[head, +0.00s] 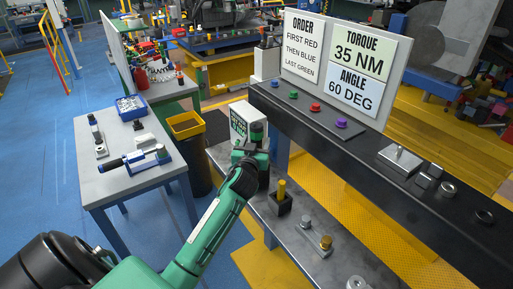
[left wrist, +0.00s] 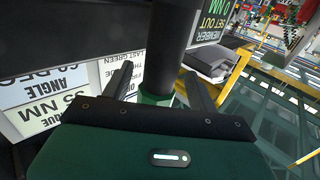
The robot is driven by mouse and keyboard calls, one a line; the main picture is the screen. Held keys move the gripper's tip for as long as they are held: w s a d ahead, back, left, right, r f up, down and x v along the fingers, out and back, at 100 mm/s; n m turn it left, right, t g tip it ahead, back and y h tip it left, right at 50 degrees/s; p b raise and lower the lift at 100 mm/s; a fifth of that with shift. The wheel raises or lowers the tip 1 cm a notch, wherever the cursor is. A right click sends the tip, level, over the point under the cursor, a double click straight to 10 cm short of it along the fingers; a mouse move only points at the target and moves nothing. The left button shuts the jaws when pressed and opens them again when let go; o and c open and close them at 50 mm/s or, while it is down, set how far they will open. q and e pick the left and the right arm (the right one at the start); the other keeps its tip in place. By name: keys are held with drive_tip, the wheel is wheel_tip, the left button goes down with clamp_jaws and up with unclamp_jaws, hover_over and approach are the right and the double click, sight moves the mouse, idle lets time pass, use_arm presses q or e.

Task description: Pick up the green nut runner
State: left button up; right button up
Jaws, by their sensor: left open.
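The green nut runner (head: 257,131) stands upright at the left end of the grey lower shelf, a dark cylinder with green parts. My left gripper (head: 250,153) is at it in the head view and hides part of it. In the left wrist view the nut runner (left wrist: 166,50) shows as a black shaft with a green part below, between the two fingers. The fingers of my left gripper (left wrist: 160,88) are apart, one on each side of the shaft, with visible gaps. My right gripper is not in view.
A white box (head: 240,120) with lettering stands behind the nut runner. A black block with a yellow peg (head: 282,190) and metal parts (head: 316,233) lie to its right. The black upper ledge (head: 350,150) runs alongside. A blue-handled tool (head: 140,160) lies on the left table.

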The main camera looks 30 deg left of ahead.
use_arm(q)
drive_tip(key=shift+w+a, duration=0.25)
drive_tip(key=shift+w, duration=0.45)
drive_tip(key=c, duration=1.1)
drive_tip(key=shift+r, duration=0.1)
clamp_jaws()
